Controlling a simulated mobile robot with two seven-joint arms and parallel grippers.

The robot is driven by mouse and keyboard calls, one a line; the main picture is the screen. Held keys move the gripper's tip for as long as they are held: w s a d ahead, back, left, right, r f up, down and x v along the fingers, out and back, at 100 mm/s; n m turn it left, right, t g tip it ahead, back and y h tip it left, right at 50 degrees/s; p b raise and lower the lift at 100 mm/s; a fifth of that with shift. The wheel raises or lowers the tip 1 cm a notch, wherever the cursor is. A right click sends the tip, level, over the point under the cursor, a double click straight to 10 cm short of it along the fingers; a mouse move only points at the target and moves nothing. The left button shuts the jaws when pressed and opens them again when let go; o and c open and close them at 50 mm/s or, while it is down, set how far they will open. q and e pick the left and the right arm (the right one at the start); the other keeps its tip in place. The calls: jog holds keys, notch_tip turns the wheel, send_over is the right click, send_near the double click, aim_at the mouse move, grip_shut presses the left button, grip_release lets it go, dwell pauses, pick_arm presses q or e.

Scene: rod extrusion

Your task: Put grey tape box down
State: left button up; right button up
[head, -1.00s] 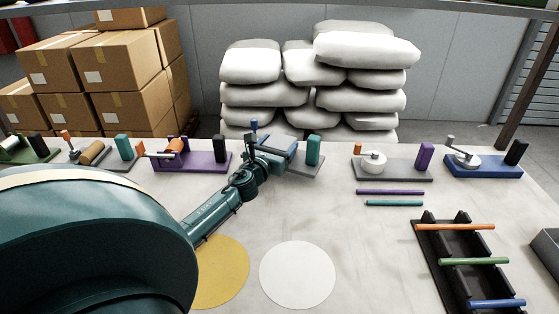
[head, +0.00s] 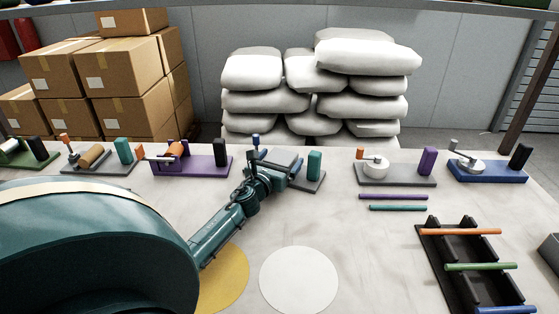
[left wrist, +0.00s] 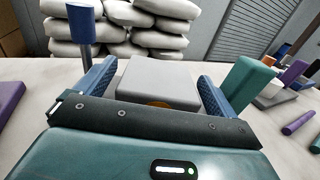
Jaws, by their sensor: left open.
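The grey tape box (left wrist: 158,80) is a rounded grey block in the left wrist view. It sits between the two blue fingers of my left gripper (left wrist: 155,88), which is open, with a finger on either side. A bit of orange shows beneath the box. In the head view my left gripper (head: 286,166) is at the back of the table, over a station with a grey base (head: 314,187) and a teal upright block (head: 315,165). The gripper hides most of the box there. The teal block also stands right of the fingers in the wrist view (left wrist: 246,84).
A purple station (head: 205,165) stands to the left and a grey station with a white roll (head: 375,167) to the right. Two loose rods (head: 394,197) lie nearby. A black rack (head: 452,270) holds several rods. Yellow and white discs (head: 299,278) mark clear table in front.

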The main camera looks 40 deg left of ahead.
pick_arm(q)
jog(key=shift+r, duration=0.15)
jog(key=p+v, duration=0.1)
jog(key=v, duration=1.1)
jog(key=shift+p, duration=0.3)
